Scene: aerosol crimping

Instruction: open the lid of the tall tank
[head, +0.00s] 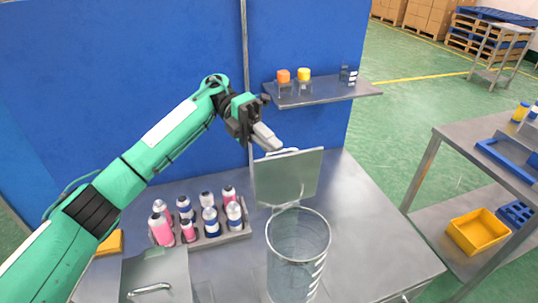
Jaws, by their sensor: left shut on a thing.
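The tall tank (298,250) is a clear round vessel at the front middle of the metal table. Its square grey lid (288,180) stands nearly upright at the tank's far side, so the tank's mouth is uncovered. My left gripper (272,144) is at the lid's upper edge, on its far side, and is shut on the lid's handle (284,151). Most of the handle is hidden behind the lid. My right gripper is out of view.
A second square lid with a handle (155,275) lies flat at the front left. A rack (230,237) of several pink, blue and white cans stands left of the tank. A wall shelf (325,92) holds small orange and yellow items. The table right of the tank is clear.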

